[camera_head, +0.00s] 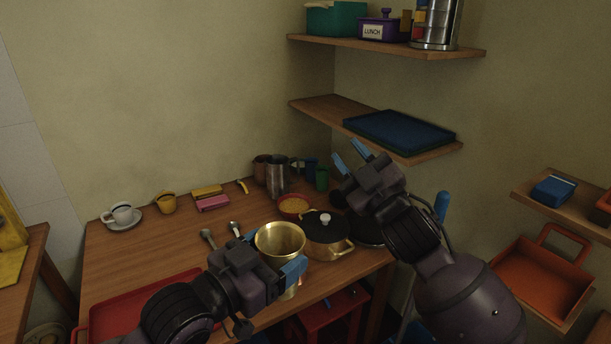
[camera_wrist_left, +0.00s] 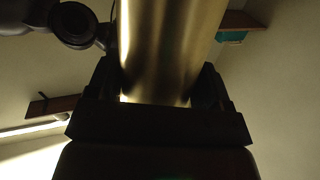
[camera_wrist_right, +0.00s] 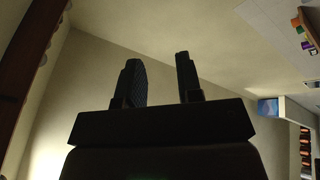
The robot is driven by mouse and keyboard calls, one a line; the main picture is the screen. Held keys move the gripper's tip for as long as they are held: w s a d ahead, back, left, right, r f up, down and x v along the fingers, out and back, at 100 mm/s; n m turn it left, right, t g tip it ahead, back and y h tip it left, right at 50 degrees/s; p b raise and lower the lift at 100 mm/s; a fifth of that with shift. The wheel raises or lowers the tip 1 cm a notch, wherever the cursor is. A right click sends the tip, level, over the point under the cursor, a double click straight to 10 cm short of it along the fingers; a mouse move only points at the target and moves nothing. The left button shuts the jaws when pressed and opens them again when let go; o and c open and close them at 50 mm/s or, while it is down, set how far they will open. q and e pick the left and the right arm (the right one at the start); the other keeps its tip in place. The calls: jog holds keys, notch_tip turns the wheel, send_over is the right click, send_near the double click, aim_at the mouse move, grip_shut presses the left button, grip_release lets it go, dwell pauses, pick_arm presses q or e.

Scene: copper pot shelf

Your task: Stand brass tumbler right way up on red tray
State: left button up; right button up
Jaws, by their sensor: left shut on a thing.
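The brass tumbler (camera_head: 280,238) is in my left gripper (camera_head: 275,258), in front of the dark-lidded pot. Its wide mouth faces up toward the head camera, and it looks about upright. In the left wrist view the tumbler's wall (camera_wrist_left: 165,50) fills the space between the fingers. My left gripper is shut on it; the tumbler's lower part is partly hidden by the gripper. The red tray (camera_head: 95,322) lies on the table at the lower left, partly hidden by my left arm; its visible part is empty. My right gripper (camera_head: 350,156) is open and empty, raised at the right; its parted fingers show in the right wrist view (camera_wrist_right: 160,85).
The lidded pot (camera_head: 327,232) stands just right of the tumbler. Two spoons (camera_head: 209,238), a red bowl (camera_head: 294,205) and metal cups (camera_head: 277,177) stand or lie behind. A white cup (camera_head: 122,213) is at the left. The table between cup and tray is clear.

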jog(key=s+a+r+n+g+y, duration=0.3)
jog(key=a+r+n+g+y, duration=0.25)
jog(key=r+n, duration=0.2)
jog(key=s+a+r+n+g+y, duration=0.3)
jog(key=a+r+n+g+y, duration=0.25)
jog(key=r+n, duration=0.2)
jog(key=s+a+r+n+g+h, duration=0.3)
jog(key=s+a+n+g+h, duration=0.45)
jog(key=n+g, duration=0.6)
jog(key=m+t+h, duration=0.3)
jog(key=t+h, duration=0.3)
jog(key=h, duration=1)
send_over(298, 244)
jog(key=shift+g+y, duration=0.25)
jog(key=f, duration=1.5)
jog(key=shift+d+f, duration=0.2)
jog(key=shift+f, duration=0.15)
jog(key=shift+m, duration=0.25)
jog(key=f, duration=1.2)
jog(key=shift+s+a, duration=0.2)
jog(key=shift+s, duration=0.05)
grip_shut()
